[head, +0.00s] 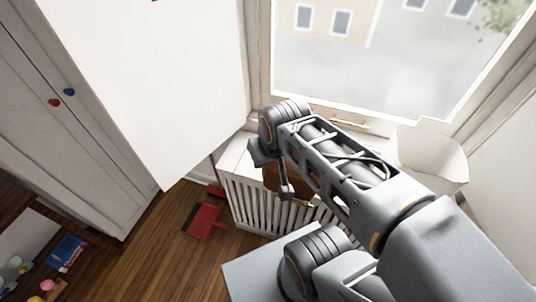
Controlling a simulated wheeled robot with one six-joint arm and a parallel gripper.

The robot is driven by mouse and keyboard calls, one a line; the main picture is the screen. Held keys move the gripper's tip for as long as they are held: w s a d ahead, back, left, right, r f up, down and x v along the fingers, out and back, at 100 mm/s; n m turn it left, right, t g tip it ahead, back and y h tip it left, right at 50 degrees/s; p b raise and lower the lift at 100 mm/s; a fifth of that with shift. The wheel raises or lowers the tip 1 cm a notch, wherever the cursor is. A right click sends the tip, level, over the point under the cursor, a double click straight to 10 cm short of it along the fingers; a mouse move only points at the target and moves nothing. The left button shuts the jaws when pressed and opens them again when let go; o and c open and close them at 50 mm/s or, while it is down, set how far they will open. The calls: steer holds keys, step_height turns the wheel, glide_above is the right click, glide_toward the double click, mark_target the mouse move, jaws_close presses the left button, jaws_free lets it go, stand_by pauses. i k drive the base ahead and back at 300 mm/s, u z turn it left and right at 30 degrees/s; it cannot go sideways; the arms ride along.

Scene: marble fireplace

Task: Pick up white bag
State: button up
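A white, open-topped container that looks like the white bag (432,152) stands at the right, by the window sill. Its lower left part is hidden behind my arm. My arm reaches up and left from the lower right corner. My gripper (285,192) points down over the white slatted radiator cover, left of the bag and well apart from it. Its fingers are small and partly hidden, so I cannot tell whether they are open or shut. I see nothing held in it.
A white slatted radiator cover (243,205) stands below the window (385,50). A large white panel (150,80) fills the upper left, beside a white cabinet (85,150). A red object (203,220) lies on the wooden floor. A blue box (67,252) is at lower left.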

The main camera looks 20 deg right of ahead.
mark_target(438, 162)
steer(key=z, duration=0.35)
steer(key=k, duration=0.9)
steer(key=z, duration=1.15)
steer(key=i, duration=1)
steer(key=u, duration=0.05)
